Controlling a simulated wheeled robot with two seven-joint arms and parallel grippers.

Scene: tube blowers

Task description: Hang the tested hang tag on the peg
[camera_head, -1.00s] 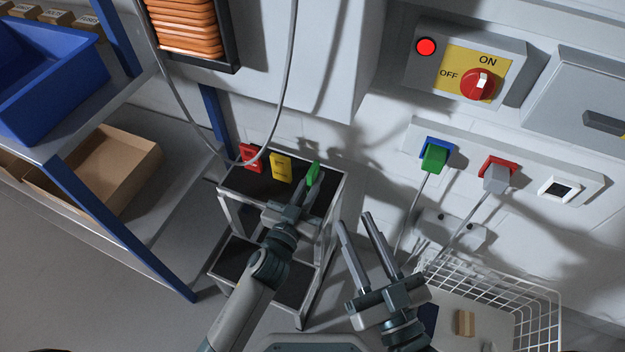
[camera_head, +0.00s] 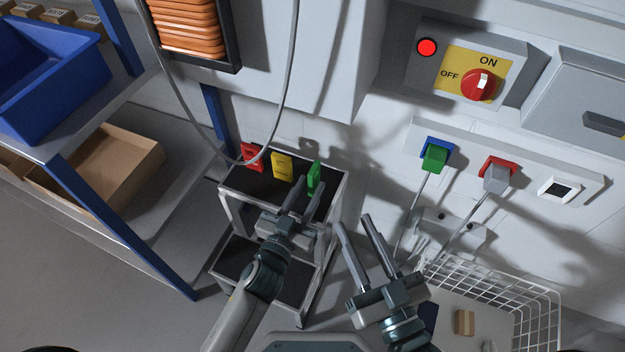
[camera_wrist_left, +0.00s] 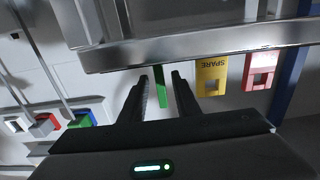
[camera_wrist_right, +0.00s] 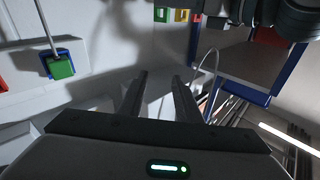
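A green hang tag (camera_head: 314,176) hangs at the wall, to the right of a yellow tag (camera_head: 282,167) and a red tag (camera_head: 252,156). It is turned nearly edge-on in the head view. I cannot make out its peg. In the left wrist view, the green tag (camera_wrist_left: 161,90) shows as a narrow strip between my open fingers. My left gripper (camera_head: 303,190) is open just short of the tag, with no visible grip on it. The yellow tag reads SPARE in the left wrist view (camera_wrist_left: 212,74). My right gripper (camera_head: 356,220) is open and empty.
A dark-topped metal stand (camera_head: 250,184) is below the tags. A cable loop hangs near the red tag. A blue-posted shelf (camera_head: 125,225) stands left. Wall sockets with plugs (camera_head: 435,157) and a white wire basket (camera_head: 535,290) are on the right.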

